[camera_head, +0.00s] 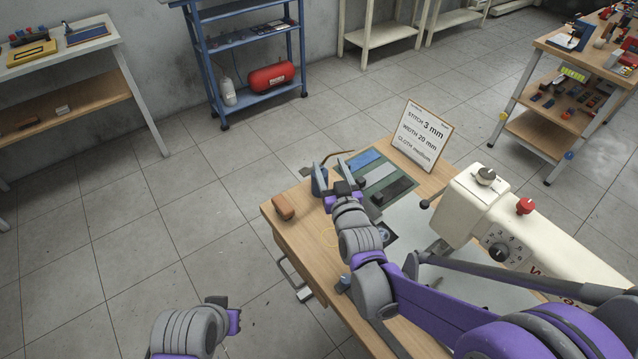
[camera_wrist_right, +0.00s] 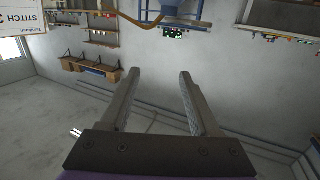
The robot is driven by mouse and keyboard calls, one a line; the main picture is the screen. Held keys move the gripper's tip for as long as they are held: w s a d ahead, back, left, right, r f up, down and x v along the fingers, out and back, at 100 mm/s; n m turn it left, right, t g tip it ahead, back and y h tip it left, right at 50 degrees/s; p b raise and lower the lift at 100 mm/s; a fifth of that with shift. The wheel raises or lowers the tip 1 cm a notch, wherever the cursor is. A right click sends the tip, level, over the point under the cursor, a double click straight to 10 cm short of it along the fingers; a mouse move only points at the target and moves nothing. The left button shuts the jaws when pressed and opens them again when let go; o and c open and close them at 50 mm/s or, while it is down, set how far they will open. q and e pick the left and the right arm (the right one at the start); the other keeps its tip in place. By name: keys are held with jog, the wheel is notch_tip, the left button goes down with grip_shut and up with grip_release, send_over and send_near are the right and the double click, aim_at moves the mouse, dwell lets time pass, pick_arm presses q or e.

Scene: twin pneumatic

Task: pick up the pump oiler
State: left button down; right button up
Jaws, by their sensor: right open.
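The pump oiler (camera_head: 319,184) appears as a small blue-grey body with a thin brown spout, at the far left corner of the wooden sewing table. My right gripper (camera_head: 331,167) is at this corner, its fingers apart, and partly hides the oiler. In the right wrist view the open fingers (camera_wrist_right: 156,100) have nothing between them; a brown curved spout (camera_wrist_right: 132,22) shows beyond the tips near the top edge. I cannot tell whether a finger touches the oiler. My left gripper (camera_head: 220,308) is low in the head view, away from the table; its jaws are not clear.
A brown block (camera_head: 284,207) lies near the table's left edge. A green mat (camera_head: 402,203) with cloth strips, a sign card (camera_head: 421,135) and a cream sewing machine (camera_head: 470,212) stand right of my gripper. The blue rack (camera_head: 252,40) is far behind; the floor left is clear.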

notch_tip(320, 180, down, 8)
jog(key=b, duration=0.2)
jog(key=shift+a+p+x, duration=0.15)
jog(key=shift+p+x, duration=0.25)
jog(key=shift+x, duration=1.7)
jog(key=shift+a+p+x, duration=0.15)
jog(key=shift+p+x, duration=0.2)
jog(key=shift+x, duration=1.75)
jog(key=shift+s+r, duration=0.15)
jog(key=shift+r, duration=0.05)
grip_shut()
